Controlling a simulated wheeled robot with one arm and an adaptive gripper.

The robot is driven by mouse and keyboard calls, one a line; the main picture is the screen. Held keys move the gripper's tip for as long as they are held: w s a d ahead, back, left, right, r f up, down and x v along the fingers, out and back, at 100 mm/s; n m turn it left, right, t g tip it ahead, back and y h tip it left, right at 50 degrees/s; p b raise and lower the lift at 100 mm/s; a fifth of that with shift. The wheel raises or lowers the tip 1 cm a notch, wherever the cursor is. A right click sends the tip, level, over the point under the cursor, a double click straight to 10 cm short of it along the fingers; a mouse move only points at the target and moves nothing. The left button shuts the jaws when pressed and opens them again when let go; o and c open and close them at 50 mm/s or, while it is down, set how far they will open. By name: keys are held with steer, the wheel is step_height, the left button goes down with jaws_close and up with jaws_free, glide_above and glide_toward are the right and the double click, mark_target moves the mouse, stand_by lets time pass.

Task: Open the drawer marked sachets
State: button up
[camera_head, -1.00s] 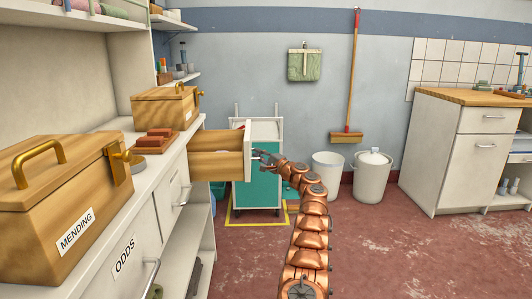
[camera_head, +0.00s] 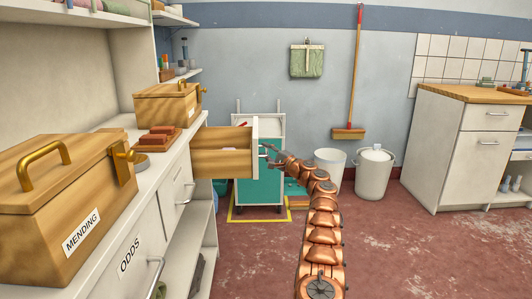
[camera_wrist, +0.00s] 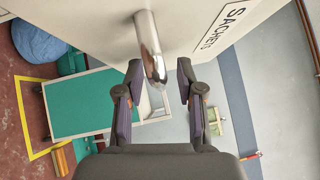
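The sachets drawer (camera_head: 224,160) is pulled well out from the left counter, its wooden side in full view in the head view. Its white front (camera_wrist: 205,25) carries the SACHETS label (camera_wrist: 222,26) in the wrist view. The metal bar handle (camera_wrist: 150,45) stands out from that front. My gripper (camera_wrist: 160,68) is at the handle, with its two dark fingers apart. The handle's end lies between the fingertips, with small gaps visible on both sides. In the head view my gripper (camera_head: 271,154) is small, just right of the drawer front.
The counter holds a MENDING box (camera_head: 60,210), a second wooden box (camera_head: 168,104) and brown blocks (camera_head: 158,138). An ODDS drawer (camera_head: 130,258) is nearer. A teal trolley (camera_head: 262,188) stands behind the sachets drawer. White bins (camera_head: 374,174) stand right; the red floor between is clear.

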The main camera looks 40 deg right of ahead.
steer(key=shift+s+f, duration=0.1)
steer(key=shift+f, duration=0.05)
steer(key=shift+s+f, duration=0.3)
steer(key=shift+f, duration=0.1)
steer(key=s, duration=1.1)
steer(key=shift+d+f, duration=0.25)
steer(key=shift+d, duration=0.05)
stand_by(0.8)
steer(key=shift+a, duration=0.1)
stand_by(0.6)
